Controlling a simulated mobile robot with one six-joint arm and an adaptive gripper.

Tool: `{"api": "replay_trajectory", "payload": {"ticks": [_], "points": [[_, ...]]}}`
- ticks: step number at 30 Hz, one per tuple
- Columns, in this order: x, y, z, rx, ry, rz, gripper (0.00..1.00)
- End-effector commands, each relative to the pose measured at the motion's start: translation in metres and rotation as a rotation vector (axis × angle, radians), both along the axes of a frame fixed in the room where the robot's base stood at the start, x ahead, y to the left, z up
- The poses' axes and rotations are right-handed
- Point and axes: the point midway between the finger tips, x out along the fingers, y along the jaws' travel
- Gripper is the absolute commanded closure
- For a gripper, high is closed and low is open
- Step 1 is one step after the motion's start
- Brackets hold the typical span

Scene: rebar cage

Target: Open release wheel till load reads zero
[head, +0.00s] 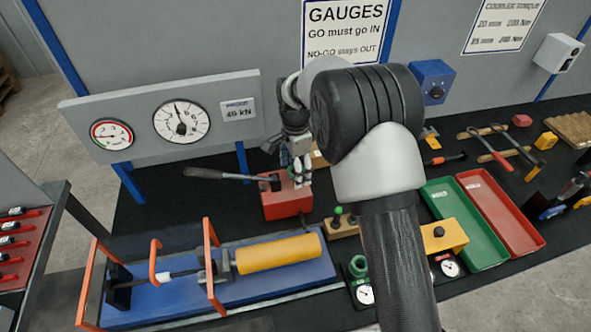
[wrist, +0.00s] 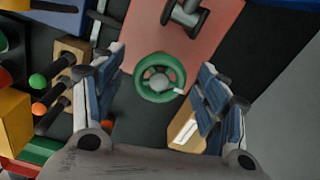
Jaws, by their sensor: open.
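The green release wheel (wrist: 159,77) shows in the wrist view at the near edge of the red pump body (wrist: 205,40). It has spokes and a small white mark on its lower right. In the wrist view the wheel lies between and beyond the two spread fingers, with no visible contact. The large load dial (head: 181,119) has its needle near straight up. The card (head: 238,110) beside it appears to read 40 kN.
The pump lever (head: 210,174) sticks out left of the pump body. A yellow cylinder (head: 278,253) lies on the blue bed (head: 180,300) in front. Green (head: 463,222) and red (head: 500,213) trays lie farther right.

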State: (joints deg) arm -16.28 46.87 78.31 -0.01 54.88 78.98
Motion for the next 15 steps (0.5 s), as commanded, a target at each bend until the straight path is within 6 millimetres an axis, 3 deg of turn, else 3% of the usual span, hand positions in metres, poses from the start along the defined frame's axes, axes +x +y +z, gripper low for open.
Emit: {"api": "replay_trajectory", "payload": {"ticks": [8,15], "points": [[0.0001,0.0000,-0.0013,0.000,-0.001,0.000,0.33],[0.0002,0.0001,-0.0011,0.000,-0.001,0.000,0.48]]}}
